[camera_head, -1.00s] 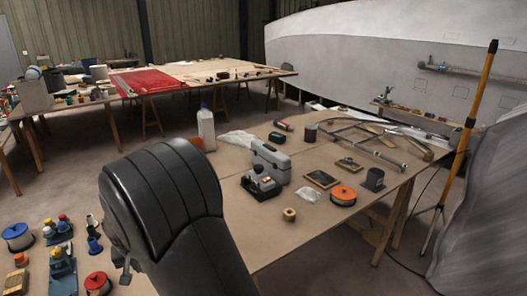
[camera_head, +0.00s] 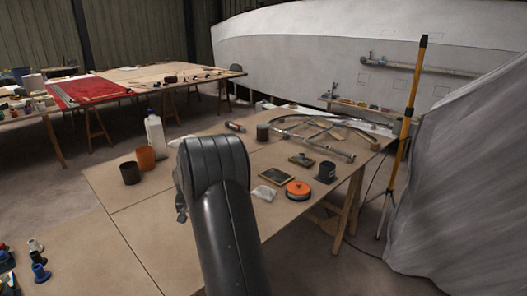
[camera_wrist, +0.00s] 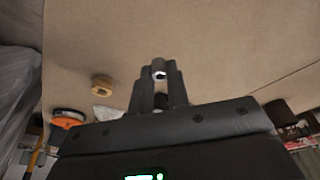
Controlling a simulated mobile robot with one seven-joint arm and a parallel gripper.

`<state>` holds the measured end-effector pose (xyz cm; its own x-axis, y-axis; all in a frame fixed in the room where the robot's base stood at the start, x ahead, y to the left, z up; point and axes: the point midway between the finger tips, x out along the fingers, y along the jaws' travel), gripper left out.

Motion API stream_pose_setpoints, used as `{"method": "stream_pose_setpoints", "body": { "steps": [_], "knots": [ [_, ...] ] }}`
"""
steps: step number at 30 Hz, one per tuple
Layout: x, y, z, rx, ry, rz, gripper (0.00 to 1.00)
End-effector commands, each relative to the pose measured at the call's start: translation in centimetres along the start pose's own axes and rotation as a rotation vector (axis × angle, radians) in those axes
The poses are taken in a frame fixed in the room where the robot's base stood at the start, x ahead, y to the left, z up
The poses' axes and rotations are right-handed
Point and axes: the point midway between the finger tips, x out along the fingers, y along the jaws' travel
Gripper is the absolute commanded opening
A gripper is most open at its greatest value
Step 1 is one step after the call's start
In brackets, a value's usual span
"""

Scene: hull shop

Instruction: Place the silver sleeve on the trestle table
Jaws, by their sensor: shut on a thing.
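My gripper (camera_wrist: 159,90) is shut on the silver sleeve (camera_wrist: 158,70), a small shiny ring between the fingertips in the wrist view. The fingers hide much of the sleeve. The trestle table (camera_head: 112,192) is a wide brown board in the head view, and its surface also fills much of the wrist view (camera_wrist: 220,45). The sleeve appears above a bare part of the table; its height is hard to tell. In the head view my arm hides the fingertips and sleeve.
A dark cup (camera_head: 130,173), orange cup (camera_head: 146,158) and white bottle (camera_head: 154,134) stand at the left back. A metal frame (camera_head: 310,137) lies at the far end.

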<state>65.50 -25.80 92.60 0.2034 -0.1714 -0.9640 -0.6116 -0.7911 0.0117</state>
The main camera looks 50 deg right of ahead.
Motion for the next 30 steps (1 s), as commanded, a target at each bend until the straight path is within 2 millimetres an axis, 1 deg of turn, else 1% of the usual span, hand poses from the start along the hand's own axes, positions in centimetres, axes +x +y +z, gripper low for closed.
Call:
{"method": "stream_pose_setpoints", "body": {
  "steps": [1,3,6,9,12,14,16,24,27,30],
  "knots": [
    [0.3,1.9,-0.9,0.028,0.001,0.005,0.0],
    [0.6,4.0,-1.8,0.058,0.0,0.011,0.0],
    [0.8,6.5,-2.8,0.091,0.0,0.017,0.0],
    [0.9,8.1,-3.4,0.113,0.001,0.02,0.0],
    [1.2,8.7,-3.6,0.122,0.0,0.022,0.0],
    [1.5,8.4,-3.7,0.124,-0.001,0.022,0.0],
    [2.2,7.4,-3.9,0.123,-0.001,0.022,0.0],
    [6.1,1.4,-4.3,0.122,-0.001,0.022,0.0],
    [7.3,-0.4,-4.5,0.123,0.0,0.022,0.0],
    [8.1,-1.7,-4.7,0.124,0.0,0.022,0.0]
  ]
}}
